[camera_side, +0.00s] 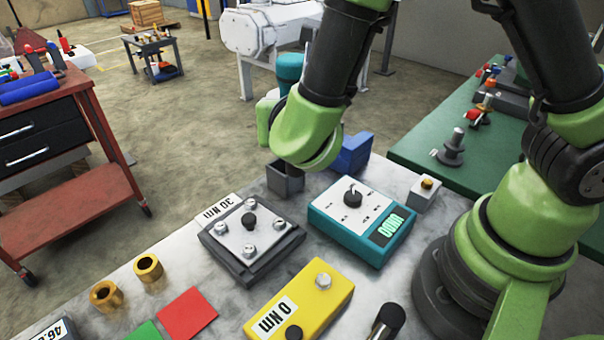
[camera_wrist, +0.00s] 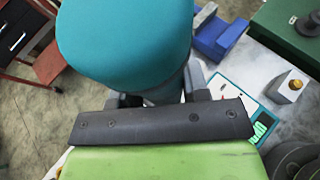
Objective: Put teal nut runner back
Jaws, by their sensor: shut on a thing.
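The teal nut runner (camera_wrist: 125,45) fills the upper middle of the wrist view, with its dark lower body between the fingers of my gripper (camera_wrist: 160,95). My gripper is shut on it. In the side view only part of the teal nut runner (camera_side: 290,68) shows, behind my arm; the fingers and its lower end are hidden by my green wrist. A grey open-topped holder (camera_side: 286,180) stands on the table just below my wrist. A blue holder (camera_side: 352,153) stands beside it to the right, and it also shows in the wrist view (camera_wrist: 218,37).
A teal controller box (camera_side: 362,218), a grey 30 NM plate (camera_side: 252,238) and a yellow 0 NM box (camera_side: 300,305) lie on the grey table. A small button box (camera_side: 424,193) stands at right. A red cart (camera_side: 60,160) stands left, a green bench (camera_side: 440,150) at right.

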